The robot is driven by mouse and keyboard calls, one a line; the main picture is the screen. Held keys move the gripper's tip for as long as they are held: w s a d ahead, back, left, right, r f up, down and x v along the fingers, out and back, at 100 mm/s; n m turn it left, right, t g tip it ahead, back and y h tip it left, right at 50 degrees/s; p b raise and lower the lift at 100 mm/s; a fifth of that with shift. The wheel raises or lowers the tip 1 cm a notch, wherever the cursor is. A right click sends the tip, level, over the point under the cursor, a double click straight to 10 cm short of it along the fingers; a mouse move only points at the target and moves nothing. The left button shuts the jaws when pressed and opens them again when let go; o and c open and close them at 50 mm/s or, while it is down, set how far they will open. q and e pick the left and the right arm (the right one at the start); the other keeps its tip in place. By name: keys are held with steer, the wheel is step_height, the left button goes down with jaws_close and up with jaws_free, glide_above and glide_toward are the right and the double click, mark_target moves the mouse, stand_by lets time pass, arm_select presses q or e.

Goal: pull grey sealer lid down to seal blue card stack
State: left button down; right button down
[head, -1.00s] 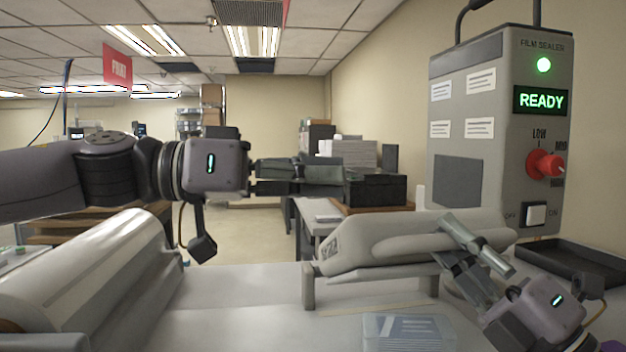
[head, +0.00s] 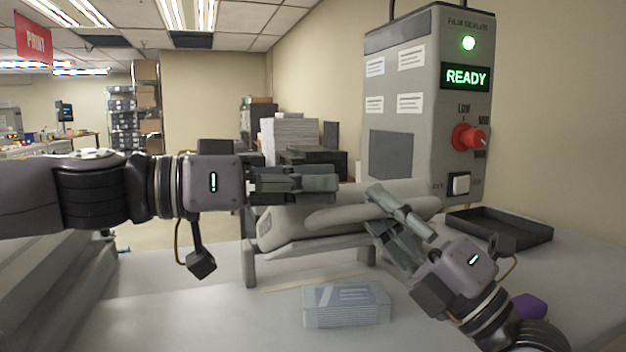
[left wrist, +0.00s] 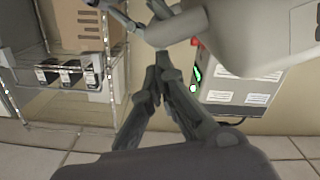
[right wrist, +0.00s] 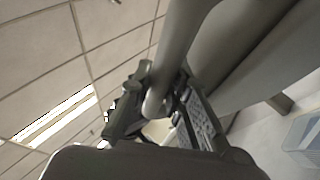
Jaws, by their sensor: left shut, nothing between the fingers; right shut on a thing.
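The grey sealer lid (head: 290,228) is raised over the bench in front of the sealer box. Its handle bar (head: 405,212) is at its right front. My right gripper (head: 385,232) is shut on this bar; the bar passes between the fingers in the right wrist view (right wrist: 165,85). My left gripper (head: 335,184) is shut and empty, and overlaps the lid's upper left part in the head view; I cannot tell if they touch. The left wrist view shows the lid (left wrist: 245,35) beside its fingers. The blue card stack (head: 346,305), in clear wrap, lies on the bench in front of the lid.
The sealer box (head: 415,115) shows a green READY sign (head: 466,77) and a red knob (head: 468,137). A black tray (head: 510,232) lies at right. A purple object (head: 530,305) is partly hidden by my right arm. The bench left of the stack is clear.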

arm_select(q)
steer(key=shift+s+d+f+m, duration=0.2)
steer(key=shift+s+f, duration=0.2)
steer(key=shift+f, duration=0.15)
steer(key=shift+s+d+f+m, duration=0.2)
steer(key=shift+s+f, duration=0.2)
steer(key=shift+f, duration=0.15)
arm_select(e)
steer(key=shift+s+d+r, duration=0.1)
steer(key=shift+d, duration=0.05)
steer(key=c, duration=1.9)
jaws_free()
steer(key=shift+c, duration=0.2)
arm_select(q)
steer(key=shift+w+a+f, duration=0.1)
steer(key=shift+w+a, duration=0.05)
steer(key=shift+w, duration=0.15)
arm_select(e)
steer(key=shift+o, duration=1.2)
steer(key=shift+w, duration=0.2)
steer(key=shift+o, duration=0.7)
arm_select(q)
steer(key=shift+s+r, duration=0.1)
steer(key=shift+r, duration=0.1)
arm_select(e)
steer(key=shift+o, duration=0.2)
steer(key=shift+s, duration=0.15)
